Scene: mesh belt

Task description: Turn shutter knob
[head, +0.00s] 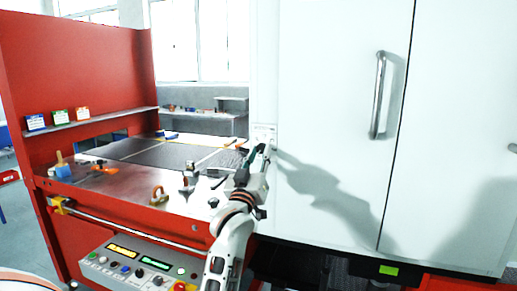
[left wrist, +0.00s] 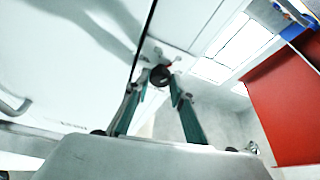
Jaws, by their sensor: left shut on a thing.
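The shutter knob (left wrist: 160,75) is a small dark round knob on a light plate on the white cabinet, seen in the left wrist view. My left gripper (left wrist: 158,84) has its two green-sided fingers on either side of the knob, closed on it. In the head view my left gripper (head: 259,149) reaches up to the small light plate (head: 264,133) at the cabinet's left edge. There the fingers hide the knob. The knob's turn angle cannot be told. My right gripper is in neither view.
The white cabinet (head: 335,110) with a long vertical handle (head: 378,95) fills the right. At left stands a red bench (head: 75,75) with a mesh belt (head: 165,153) and small tools on top. A control panel (head: 140,264) with buttons sits low in front.

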